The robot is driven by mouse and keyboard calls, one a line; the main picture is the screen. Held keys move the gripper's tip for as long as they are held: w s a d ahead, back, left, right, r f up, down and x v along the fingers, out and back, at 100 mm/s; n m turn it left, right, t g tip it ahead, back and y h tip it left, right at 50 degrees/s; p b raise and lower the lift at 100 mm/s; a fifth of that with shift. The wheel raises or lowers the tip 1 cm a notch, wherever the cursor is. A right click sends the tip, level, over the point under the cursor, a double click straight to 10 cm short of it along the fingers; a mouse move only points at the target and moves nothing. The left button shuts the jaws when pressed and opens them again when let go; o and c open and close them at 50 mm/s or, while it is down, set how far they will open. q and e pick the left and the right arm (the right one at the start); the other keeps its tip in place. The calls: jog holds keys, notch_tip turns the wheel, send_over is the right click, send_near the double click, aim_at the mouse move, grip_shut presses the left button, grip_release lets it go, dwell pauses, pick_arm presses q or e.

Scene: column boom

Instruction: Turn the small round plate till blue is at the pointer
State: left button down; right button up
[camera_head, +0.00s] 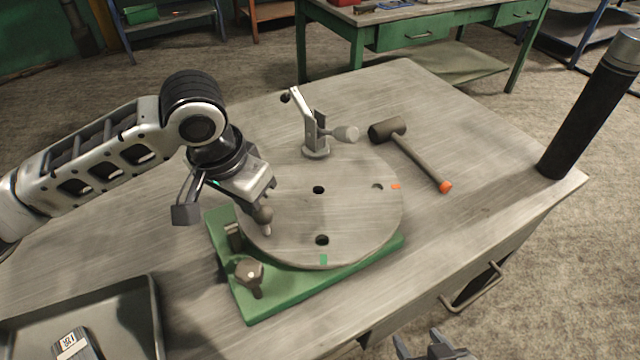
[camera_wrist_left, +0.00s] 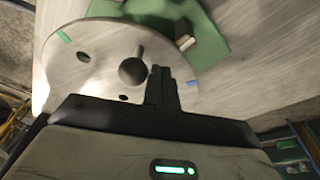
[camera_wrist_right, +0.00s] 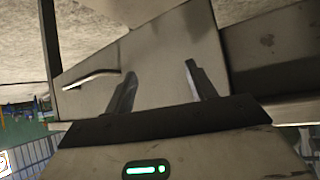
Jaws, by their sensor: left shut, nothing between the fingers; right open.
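The round grey plate (camera_head: 350,215) lies on a green base (camera_head: 290,293). It has holes, a green mark (camera_head: 323,259) at its front edge and an orange mark (camera_head: 395,186) at its right. A blue mark (camera_wrist_left: 170,106) shows in the left wrist view by my fingers; the arm hides it in the head view. A ball knob (camera_head: 264,214) stands on the plate's left part. My left gripper (camera_wrist_left: 160,72) is shut and empty beside the knob; contact is unclear. My right gripper (camera_head: 428,345) is open and empty at the table's front. I cannot clearly identify the pointer.
A metal clamp-like post (camera_head: 315,140) stands behind the plate. A mallet (camera_head: 415,155) lies to the right, and a dark cylinder (camera_head: 588,105) stands at the right corner. A second knob (camera_head: 249,270) sits on the base's front left. A grey tray (camera_head: 120,295) lies front left.

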aim_at(264, 220)
dwell(0.3)
pick_arm(q)
jog(key=shift+s+d, duration=1.2)
jog(key=shift+d, duration=0.1)
dwell(0.3)
jog(key=shift+s+d, duration=0.45)
jog(key=shift+d, duration=0.3)
jog(key=shift+a, duration=0.15)
jog(key=shift+w+a, duration=0.2)
jog(key=shift+a, duration=0.1)
